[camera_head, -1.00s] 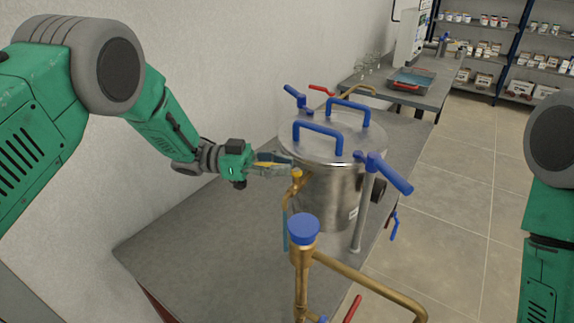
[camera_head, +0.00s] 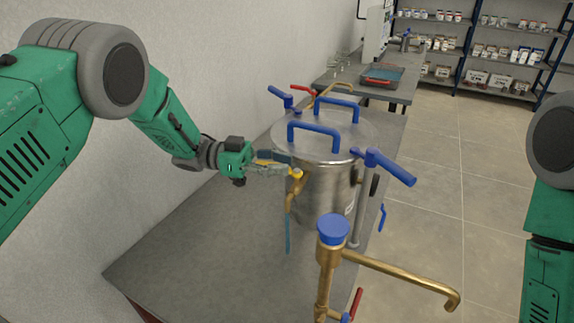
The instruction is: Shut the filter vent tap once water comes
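The steel filter vessel (camera_head: 325,190) stands on the bench with a lid and blue lid handles. A small brass vent tap (camera_head: 292,190) with a yellow top is on its left side. A narrow teal strip (camera_head: 288,233) hangs straight down below the tap; I cannot tell surely whether it is water or a solid part. My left gripper (camera_head: 283,164) is just left of the tap's top, its fingers pointing at it. Whether the fingers touch the tap, and how far they are apart, is unclear. Only part of my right arm shows at the right edge; its gripper is out of view.
A brass pipe with a blue cap (camera_head: 333,229) rises in front of the vessel, its spout reaching right. Blue-handled clamps (camera_head: 390,168) stick out around the lid. The grey bench (camera_head: 190,250) is clear at left. A tray (camera_head: 383,76) and shelves stand behind.

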